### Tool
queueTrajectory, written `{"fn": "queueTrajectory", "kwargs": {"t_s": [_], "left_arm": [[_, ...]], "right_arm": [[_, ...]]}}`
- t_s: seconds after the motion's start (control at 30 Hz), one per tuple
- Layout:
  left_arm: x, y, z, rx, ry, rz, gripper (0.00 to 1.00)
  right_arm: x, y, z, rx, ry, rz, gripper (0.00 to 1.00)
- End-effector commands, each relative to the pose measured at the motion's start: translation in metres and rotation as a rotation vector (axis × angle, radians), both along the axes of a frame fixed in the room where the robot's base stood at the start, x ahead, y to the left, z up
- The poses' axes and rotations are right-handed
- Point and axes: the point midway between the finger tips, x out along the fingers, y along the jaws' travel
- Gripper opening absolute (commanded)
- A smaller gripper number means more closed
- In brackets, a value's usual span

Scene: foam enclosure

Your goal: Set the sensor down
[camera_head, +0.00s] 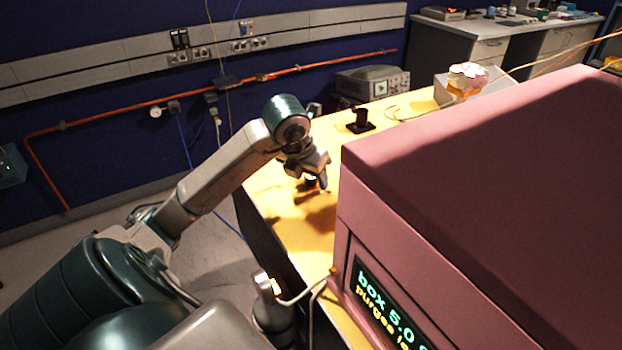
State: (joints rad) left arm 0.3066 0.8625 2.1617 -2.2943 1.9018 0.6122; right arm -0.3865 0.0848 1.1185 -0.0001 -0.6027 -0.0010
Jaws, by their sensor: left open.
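My left gripper (318,182) reaches in from the left and points down over the yellow table (302,232), just left of the pink foam box (520,150). Its fingers are open. A small dark thing (310,182) shows at the fingers, close to the table top. It may be the sensor, but it is too small and partly hidden to be sure. I cannot tell whether the fingers touch it. A black stand with a square base (360,125) is on the table behind the gripper. My right gripper is not in view.
The pink box fills the right side, with a lit display (390,308) on its front. An oscilloscope (372,83) and a foil-topped container (467,79) stand at the back. Bare table lies in front of the gripper. A bent pipe (300,298) is near the box's front corner.

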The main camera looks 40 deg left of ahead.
Motion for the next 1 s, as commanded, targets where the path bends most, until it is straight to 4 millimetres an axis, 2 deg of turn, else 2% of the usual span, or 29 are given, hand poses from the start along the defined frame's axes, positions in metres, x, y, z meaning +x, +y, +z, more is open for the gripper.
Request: {"fn": "queueTrajectory", "kwargs": {"t_s": [0.27,0.5,0.57,0.83,1.0], "left_arm": [[0.001,0.000,-0.003,0.000,-0.001,0.000,0.51],[0.001,0.000,-0.002,0.000,-0.001,0.000,0.05],[0.001,0.000,-0.002,0.000,-0.001,0.000,0.01],[0.001,0.000,-0.001,0.000,-0.002,0.000,0.01],[0.002,0.000,0.008,0.001,-0.005,0.000,0.01]], "right_arm": [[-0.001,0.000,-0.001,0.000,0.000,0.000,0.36],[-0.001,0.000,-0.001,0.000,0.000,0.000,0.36],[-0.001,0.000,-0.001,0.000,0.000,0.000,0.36],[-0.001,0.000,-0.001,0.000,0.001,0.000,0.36],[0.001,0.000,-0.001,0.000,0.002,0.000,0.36]]}}
